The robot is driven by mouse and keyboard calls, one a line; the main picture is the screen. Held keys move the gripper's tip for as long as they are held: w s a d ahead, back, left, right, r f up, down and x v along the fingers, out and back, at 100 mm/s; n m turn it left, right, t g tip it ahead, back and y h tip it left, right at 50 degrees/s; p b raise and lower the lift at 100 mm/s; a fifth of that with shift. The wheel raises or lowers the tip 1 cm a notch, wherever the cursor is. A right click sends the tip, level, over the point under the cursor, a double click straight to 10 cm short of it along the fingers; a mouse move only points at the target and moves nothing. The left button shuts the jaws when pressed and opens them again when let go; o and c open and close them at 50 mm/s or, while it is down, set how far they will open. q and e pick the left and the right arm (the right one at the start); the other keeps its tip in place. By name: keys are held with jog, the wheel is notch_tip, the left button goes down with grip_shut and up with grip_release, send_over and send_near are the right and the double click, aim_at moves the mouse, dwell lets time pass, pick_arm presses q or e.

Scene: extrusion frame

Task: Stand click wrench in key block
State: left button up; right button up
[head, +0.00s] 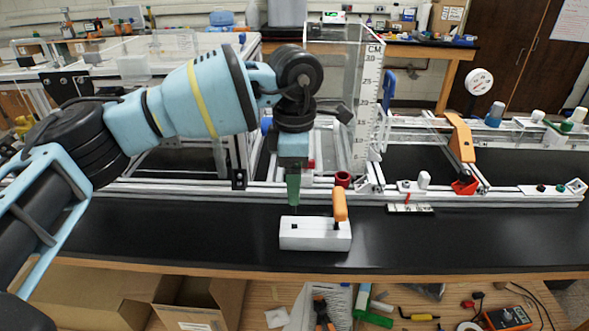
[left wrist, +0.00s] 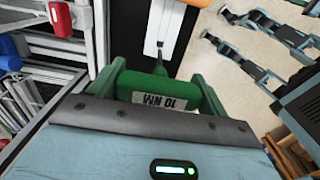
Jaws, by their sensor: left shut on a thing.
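The click wrench is green with a white "10 NM" label, seen in the left wrist view (left wrist: 185,90). My left gripper (head: 293,178) is shut on its handle and points down, with the wrench roughly upright. The white key block (head: 315,242) lies on the black bench top below; part of it shows in the left wrist view (left wrist: 156,22). The wrench's thin dark shaft reaches down close to the block's left part, near a small dark square opening. I cannot tell whether the tip is inside. An orange-handled key (head: 340,204) stands upright in the block's right end. My right gripper is out of view.
An aluminium extrusion frame (head: 520,200) runs along behind the block. A red cup-like part (head: 343,179) and a clear scaled box (head: 346,100) stand near my gripper. The bench front is clear to the right. Cardboard boxes (head: 90,295) and tools lie below it.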

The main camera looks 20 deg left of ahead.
pick_arm(q)
jog(key=shift+f, duration=1.85)
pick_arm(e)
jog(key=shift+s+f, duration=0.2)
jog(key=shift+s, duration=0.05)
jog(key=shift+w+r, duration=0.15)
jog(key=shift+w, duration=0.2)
pick_arm(q)
jog(key=shift+f, duration=0.35)
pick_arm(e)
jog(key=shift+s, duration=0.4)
pick_arm(q)
jog(key=shift+f+b, duration=0.4)
jog(key=shift+f, duration=0.75)
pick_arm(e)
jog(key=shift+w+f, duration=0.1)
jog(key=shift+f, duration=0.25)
pick_arm(q)
jog(key=shift+f, duration=0.55)
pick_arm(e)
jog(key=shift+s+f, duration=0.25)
pick_arm(q)
jog(key=shift+f, duration=0.15)
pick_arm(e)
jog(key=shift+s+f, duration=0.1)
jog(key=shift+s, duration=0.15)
